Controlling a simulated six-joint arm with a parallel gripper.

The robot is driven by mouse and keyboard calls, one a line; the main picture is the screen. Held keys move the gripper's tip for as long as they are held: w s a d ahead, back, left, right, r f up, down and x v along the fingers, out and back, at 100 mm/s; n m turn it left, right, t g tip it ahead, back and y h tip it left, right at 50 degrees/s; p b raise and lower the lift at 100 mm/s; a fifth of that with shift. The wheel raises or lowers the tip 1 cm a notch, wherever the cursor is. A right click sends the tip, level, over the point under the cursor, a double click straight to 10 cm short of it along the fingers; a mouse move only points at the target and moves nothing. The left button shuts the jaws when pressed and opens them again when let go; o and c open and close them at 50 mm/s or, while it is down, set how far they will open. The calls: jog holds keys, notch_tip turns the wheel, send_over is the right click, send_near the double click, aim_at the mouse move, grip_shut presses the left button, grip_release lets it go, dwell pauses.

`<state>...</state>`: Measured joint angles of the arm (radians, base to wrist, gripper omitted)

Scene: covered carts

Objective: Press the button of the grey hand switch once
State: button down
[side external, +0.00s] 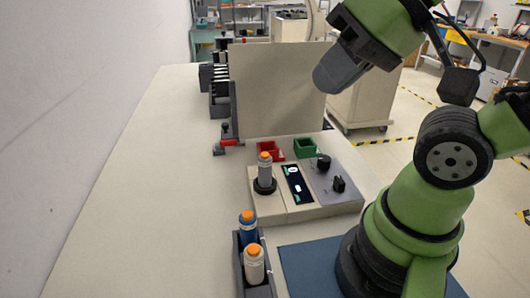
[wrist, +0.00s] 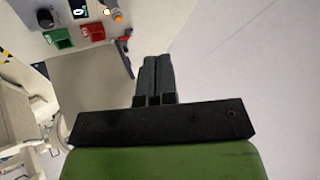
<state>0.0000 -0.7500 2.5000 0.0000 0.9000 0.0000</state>
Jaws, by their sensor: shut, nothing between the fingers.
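The grey hand switch (side external: 265,171) stands upright in a dark ring holder on the left of a beige and grey panel (side external: 328,209), its orange button (side external: 265,156) on top. In the wrist view its orange top (wrist: 118,17) shows near the top edge. My gripper (wrist: 153,62) is shut and empty, its fingers side by side, well apart from the switch. In the side view the dark end of my arm is high up, behind and right of the switch; the fingertips are not clear there.
A tall beige board (side external: 279,88) stands behind the panel, with a red clamp (side external: 229,142) at its left foot. A red bin (side external: 270,150) and a green bin (side external: 305,148) sit before it. Blue (side external: 248,229) and white (side external: 254,267) orange-topped switches stand in a front tray. The left tabletop is clear.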

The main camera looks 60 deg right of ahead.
dwell(0.7)
jog(key=m+g+y, duration=0.2)
jog(key=m+y, duration=0.3)
jog(key=m, duration=2.4)
send_over(265, 155)
notch_tip(265, 155, down, 8)
jog(key=shift+w+d+m+t, duration=0.3)
jog(key=shift+d+m, duration=0.1)
jog(key=shift+m, duration=0.6)
jog(key=shift+f, duration=0.1)
jog(key=shift+s+f, duration=0.1)
jog(key=shift+f, duration=4.25)
jog(key=shift+f, duration=0.15)
jog(key=shift+f, duration=0.3)
